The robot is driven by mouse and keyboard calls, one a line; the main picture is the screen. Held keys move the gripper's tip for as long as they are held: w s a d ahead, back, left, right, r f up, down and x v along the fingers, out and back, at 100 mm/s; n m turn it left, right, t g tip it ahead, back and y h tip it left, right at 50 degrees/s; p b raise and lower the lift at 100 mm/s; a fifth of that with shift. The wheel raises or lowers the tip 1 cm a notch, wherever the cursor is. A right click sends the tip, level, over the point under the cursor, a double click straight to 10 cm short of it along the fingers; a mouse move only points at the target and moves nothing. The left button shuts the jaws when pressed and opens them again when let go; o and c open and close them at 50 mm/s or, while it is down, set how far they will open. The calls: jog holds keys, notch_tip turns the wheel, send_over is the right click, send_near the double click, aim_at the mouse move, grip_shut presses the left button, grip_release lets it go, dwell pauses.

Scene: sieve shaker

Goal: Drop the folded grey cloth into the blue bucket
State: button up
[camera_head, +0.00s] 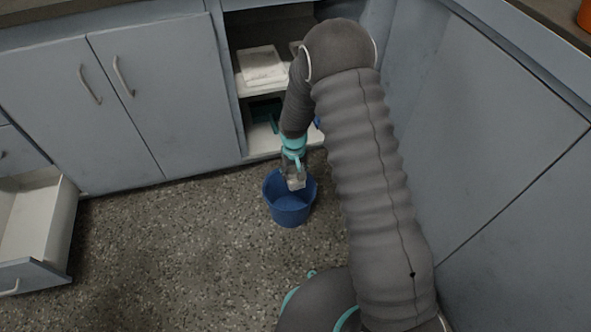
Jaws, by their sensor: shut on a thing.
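The blue bucket (290,211) stands upright on the speckled floor, just in front of the cabinets. My gripper (296,183) points down over the bucket's mouth, at about its rim in the picture. It is shut on a small light-grey piece that looks like the folded grey cloth (297,184). The cloth shows against the bucket's inside. I cannot tell how far it is above the bottom or whether it touches the wall. Part of the bucket's back rim is hidden behind my gripper.
An open cabinet bay (262,110) with shelves is behind the bucket, and a white flat item (262,64) lies on its upper shelf. A drawer (35,235) stands pulled out at the left. Closed cabinets (495,130) line the right. The floor (170,250) left of the bucket is clear.

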jog(key=shift+f+b, duration=1.4)
jog(key=shift+f, duration=1.55)
jog(key=o, duration=1.1)
jog(key=shift+r, duration=0.15)
notch_tip(320, 180, up, 12)
jog(key=shift+f, duration=0.1)
